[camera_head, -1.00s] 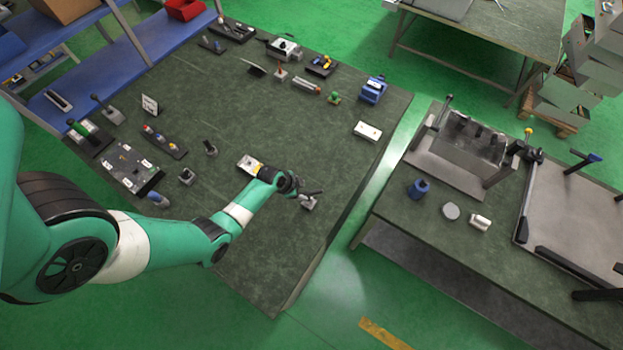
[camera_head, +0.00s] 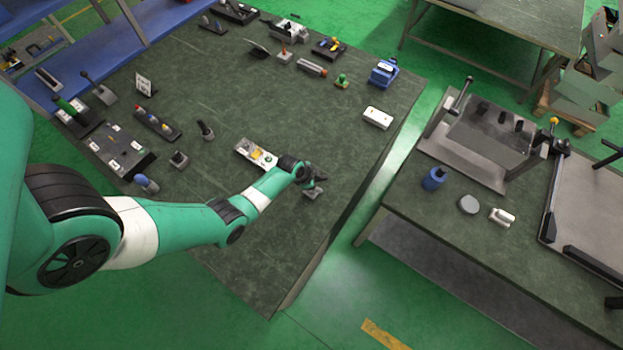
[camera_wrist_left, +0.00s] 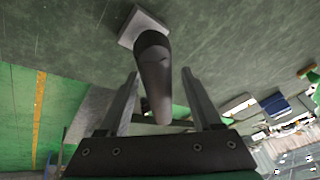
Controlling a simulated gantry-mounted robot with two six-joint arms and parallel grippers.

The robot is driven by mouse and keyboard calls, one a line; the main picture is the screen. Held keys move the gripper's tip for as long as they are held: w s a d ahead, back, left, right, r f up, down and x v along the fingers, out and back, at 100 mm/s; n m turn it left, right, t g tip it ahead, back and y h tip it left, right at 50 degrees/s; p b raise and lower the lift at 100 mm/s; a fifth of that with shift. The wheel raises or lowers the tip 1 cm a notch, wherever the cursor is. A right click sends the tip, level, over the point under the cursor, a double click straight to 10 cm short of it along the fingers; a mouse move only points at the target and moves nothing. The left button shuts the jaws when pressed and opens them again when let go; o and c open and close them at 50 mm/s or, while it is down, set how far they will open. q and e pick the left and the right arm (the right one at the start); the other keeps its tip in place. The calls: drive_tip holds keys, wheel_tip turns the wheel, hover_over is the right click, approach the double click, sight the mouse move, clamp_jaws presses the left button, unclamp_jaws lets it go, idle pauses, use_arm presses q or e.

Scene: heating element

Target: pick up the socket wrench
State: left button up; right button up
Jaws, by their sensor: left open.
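The socket wrench (camera_wrist_left: 155,85) appears in the left wrist view as a dark, rounded handle rising from a small grey block (camera_wrist_left: 143,24) on the table. My left gripper (camera_wrist_left: 160,74) is open, with one finger on each side of the handle. I see no clear contact between fingers and handle. In the head view my left gripper (camera_head: 314,180) is just above the grey block (camera_head: 312,193), near the table's right edge, and largely hides the wrench. My right gripper is not in view.
A white-and-yellow item (camera_head: 256,153) lies close beside my left forearm. A white box (camera_head: 377,117) and a blue device (camera_head: 383,72) stand toward the right edge. Several tools and holders fill the table's left and back. A second table (camera_head: 440,215) stands right across a gap.

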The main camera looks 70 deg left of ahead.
use_arm(q)
drive_tip(key=shift+w+f, duration=0.1)
drive_tip(key=shift+f, duration=0.05)
drive_tip(key=shift+c, duration=0.3)
clamp_jaws()
